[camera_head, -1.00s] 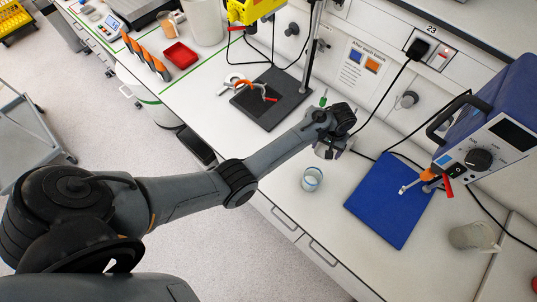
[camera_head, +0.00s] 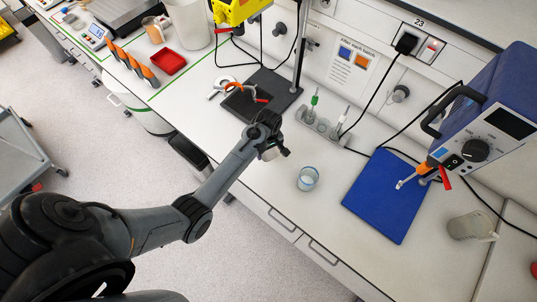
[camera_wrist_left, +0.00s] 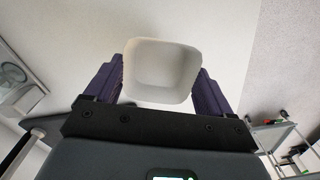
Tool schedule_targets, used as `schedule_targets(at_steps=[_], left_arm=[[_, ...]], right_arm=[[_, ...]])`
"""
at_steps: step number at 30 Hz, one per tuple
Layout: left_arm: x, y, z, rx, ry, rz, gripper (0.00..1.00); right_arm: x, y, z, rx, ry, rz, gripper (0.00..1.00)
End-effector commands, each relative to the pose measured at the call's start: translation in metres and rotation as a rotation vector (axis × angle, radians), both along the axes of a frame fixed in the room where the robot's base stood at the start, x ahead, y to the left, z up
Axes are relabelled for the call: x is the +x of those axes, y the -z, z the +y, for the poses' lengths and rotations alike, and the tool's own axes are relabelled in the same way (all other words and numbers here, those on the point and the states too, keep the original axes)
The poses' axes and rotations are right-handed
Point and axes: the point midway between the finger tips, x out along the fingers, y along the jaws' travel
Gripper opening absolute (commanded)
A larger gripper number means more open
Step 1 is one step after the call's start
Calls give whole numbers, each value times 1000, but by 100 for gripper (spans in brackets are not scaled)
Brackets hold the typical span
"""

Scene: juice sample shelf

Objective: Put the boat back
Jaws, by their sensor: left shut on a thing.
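My left gripper (camera_head: 268,152) is above the front part of the white bench, left of a small glass beaker. In the left wrist view, its two purple fingers (camera_wrist_left: 161,83) are shut on the boat (camera_wrist_left: 161,72), a small white open dish with rounded corners. The inside of the boat faces the wrist camera and looks empty. In the head view the boat is mostly hidden by the gripper. My right gripper is not in view.
The glass beaker (camera_head: 307,178) stands beside a blue mat (camera_head: 385,205). A small grey rack (camera_head: 318,127) stands behind. A dark stand base (camera_head: 268,108) is near the arm. A red tray (camera_head: 167,61) and balance (camera_head: 94,38) are at the back left.

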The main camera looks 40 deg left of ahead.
Motion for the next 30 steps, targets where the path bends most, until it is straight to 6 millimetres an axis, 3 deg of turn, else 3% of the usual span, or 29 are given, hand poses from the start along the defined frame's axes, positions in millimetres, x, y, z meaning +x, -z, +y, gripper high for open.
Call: schedule_targets(at_steps=[12,26,27,30], left_arm=[[0,41,0,0,2,1,53],[0,47,0,0,2,0,53],[0,47,0,0,1,-1,86],[0,47,0,0,2,-1,100]], right_arm=[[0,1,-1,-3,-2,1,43],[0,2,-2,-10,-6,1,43],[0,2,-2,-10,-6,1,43],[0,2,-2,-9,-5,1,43]])
